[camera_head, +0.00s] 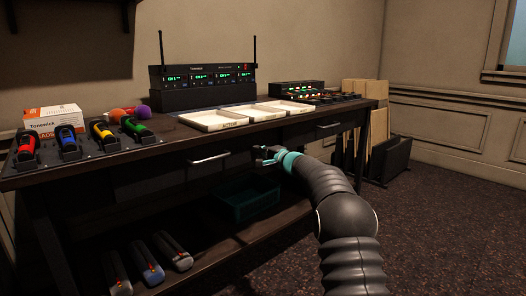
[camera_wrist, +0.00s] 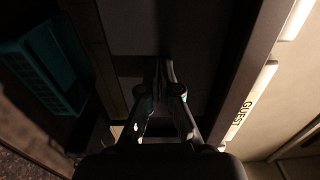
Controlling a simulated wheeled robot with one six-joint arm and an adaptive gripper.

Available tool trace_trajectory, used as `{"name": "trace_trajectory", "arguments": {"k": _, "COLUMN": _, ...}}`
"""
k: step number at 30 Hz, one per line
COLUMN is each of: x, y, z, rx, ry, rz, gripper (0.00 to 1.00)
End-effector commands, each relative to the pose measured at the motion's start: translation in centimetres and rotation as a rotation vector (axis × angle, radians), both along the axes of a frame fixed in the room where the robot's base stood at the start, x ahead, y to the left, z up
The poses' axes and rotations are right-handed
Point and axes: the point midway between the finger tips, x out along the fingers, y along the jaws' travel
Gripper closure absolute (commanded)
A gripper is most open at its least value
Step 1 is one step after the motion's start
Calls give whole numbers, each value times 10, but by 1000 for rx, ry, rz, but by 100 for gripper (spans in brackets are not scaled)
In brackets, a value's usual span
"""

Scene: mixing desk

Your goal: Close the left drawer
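The left drawer is a dark front under the desk top, with a silver bar handle (camera_head: 208,159). It is too dark to tell how far it stands out. My gripper (camera_head: 259,155) is in front of the desk, to the right of that handle and apart from it. In the wrist view, my gripper's fingers (camera_wrist: 163,68) run close together against a dark grey panel, with nothing seen between them. Whether the tips touch the panel cannot be told.
The right drawer's handle (camera_head: 328,127) is beyond my arm. White trays (camera_head: 213,121) and a receiver (camera_head: 205,76) stand on the desk. A dark rack (camera_head: 390,160) stands right; open carpet lies in front.

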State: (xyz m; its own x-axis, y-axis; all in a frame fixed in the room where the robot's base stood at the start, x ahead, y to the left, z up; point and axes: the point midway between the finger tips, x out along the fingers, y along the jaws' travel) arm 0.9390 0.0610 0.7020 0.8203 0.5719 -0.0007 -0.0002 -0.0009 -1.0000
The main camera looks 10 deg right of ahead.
Motion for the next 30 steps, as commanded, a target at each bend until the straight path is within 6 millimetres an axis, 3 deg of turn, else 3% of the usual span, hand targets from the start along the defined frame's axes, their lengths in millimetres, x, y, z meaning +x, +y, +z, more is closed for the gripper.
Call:
{"name": "trace_trajectory", "arguments": {"k": 6, "x": -1, "y": 6, "z": 4, "rx": 5, "ry": -7, "rz": 1, "gripper": 100}}
{"name": "trace_trajectory", "arguments": {"k": 11, "x": -10, "y": -5, "z": 1, "rx": 4, "ry": -7, "rz": 1, "gripper": 100}}
{"name": "trace_trajectory", "arguments": {"k": 18, "x": -40, "y": -39, "z": 5, "rx": 2, "ry": -3, "rz": -8, "gripper": 100}}
{"name": "trace_trajectory", "arguments": {"k": 30, "x": -96, "y": -71, "z": 3, "rx": 1, "ry": -3, "rz": 3, "gripper": 100}}
